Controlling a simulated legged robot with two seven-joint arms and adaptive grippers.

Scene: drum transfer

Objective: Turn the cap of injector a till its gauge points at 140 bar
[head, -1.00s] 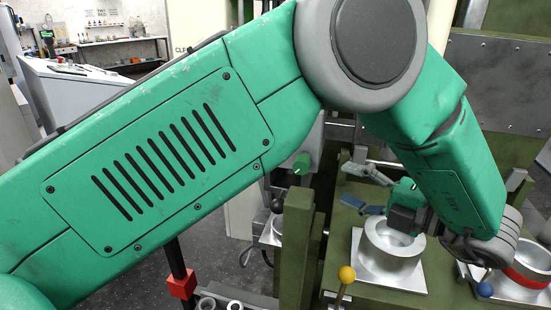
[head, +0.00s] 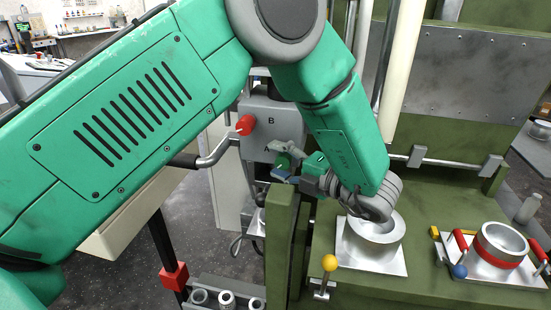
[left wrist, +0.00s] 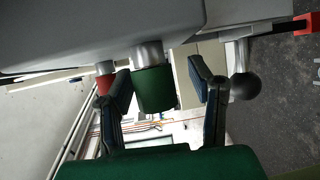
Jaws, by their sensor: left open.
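The grey injector box (head: 270,122) carries the letters A and B, with a red cap (head: 245,124) at its left near B. In the left wrist view, a green cap (left wrist: 154,90) hangs from the grey housing on a metal neck, and the red cap (left wrist: 104,83) is partly behind one finger. My left gripper (head: 279,160) is at the box's lower part, near the letter A. Its two fingers (left wrist: 162,108) are open on either side of the green cap, with gaps visible. I cannot make out a gauge. My right gripper is not in view.
A green post (head: 279,245) stands just below my left gripper. A metal cup on a plate (head: 372,255) and a red-banded ring (head: 500,247) sit on the green bench. A yellow-knobbed lever (head: 330,264) stands in front. A black ball knob (left wrist: 245,86) is near one finger.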

